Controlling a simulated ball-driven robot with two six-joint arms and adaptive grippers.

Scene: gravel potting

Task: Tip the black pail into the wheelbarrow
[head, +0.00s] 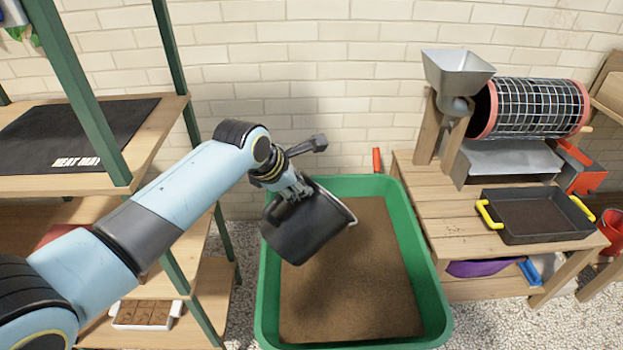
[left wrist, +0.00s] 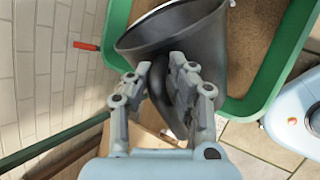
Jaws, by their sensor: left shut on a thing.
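The black pail (head: 308,229) hangs tilted over the left part of the green wheelbarrow (head: 428,270), its mouth leaning toward the right. My left gripper (head: 296,190) is shut on the pail's side. In the left wrist view, the fingers of my left gripper (left wrist: 160,75) close on a grip on the dark pail (left wrist: 205,45), and a wire handle loops at its rim. The wheelbarrow tray (left wrist: 270,92) lies beneath and holds a bed of brown soil-like material (head: 355,290). The pail's inside is mostly hidden, and I see no stream falling from it. My right gripper is not in view.
A wooden bench (head: 455,225) at the right holds a black tray (head: 530,215) with yellow handles and a mesh drum sieve (head: 535,108) with a metal hopper (head: 455,72). A green-framed shelf (head: 160,120) with a heat mat (head: 75,135) stands at the left. A brick wall is behind.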

